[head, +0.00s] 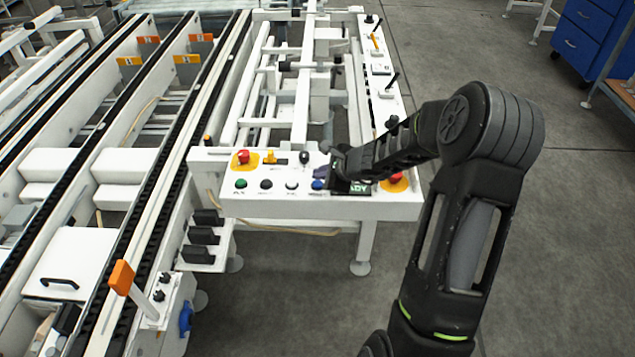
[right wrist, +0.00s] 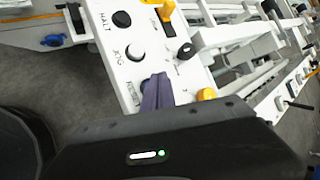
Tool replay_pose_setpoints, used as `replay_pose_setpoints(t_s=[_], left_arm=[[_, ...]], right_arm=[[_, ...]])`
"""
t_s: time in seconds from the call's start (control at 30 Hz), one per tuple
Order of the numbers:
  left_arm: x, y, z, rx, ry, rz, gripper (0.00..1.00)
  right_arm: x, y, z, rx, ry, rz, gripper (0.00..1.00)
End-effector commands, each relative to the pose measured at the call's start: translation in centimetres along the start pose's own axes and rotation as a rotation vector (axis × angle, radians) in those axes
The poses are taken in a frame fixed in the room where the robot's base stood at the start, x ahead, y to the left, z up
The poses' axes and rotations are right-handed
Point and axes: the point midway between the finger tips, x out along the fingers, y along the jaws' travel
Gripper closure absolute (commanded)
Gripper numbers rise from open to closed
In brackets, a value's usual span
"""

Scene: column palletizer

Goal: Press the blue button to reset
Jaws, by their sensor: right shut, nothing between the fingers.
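The blue button (head: 317,184) is at the right end of a row on the white control panel (head: 285,207), beside a white button (head: 292,184). My right gripper (head: 322,172) is shut and empty, its purple-grey fingertips just above and behind the blue button in the head view. I cannot tell whether they touch it. In the right wrist view the shut fingers (right wrist: 157,92) point at the panel just past the white JOG button (right wrist: 135,52). My left gripper is not in view.
The panel also carries a green button (head: 241,184), a black button (head: 266,184), a yellow switch (head: 271,157), a black knob (head: 292,157) and red mushroom buttons at left (head: 243,157) and right (head: 396,178). A small display (head: 352,187) is partly covered by my arm.

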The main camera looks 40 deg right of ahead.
Motion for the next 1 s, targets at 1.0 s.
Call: replay_pose_setpoints(t_s=[1.0], left_arm=[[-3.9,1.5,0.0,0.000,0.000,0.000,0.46]], right_arm=[[-3.5,-2.5,2.5,0.000,0.000,0.000,1.00]])
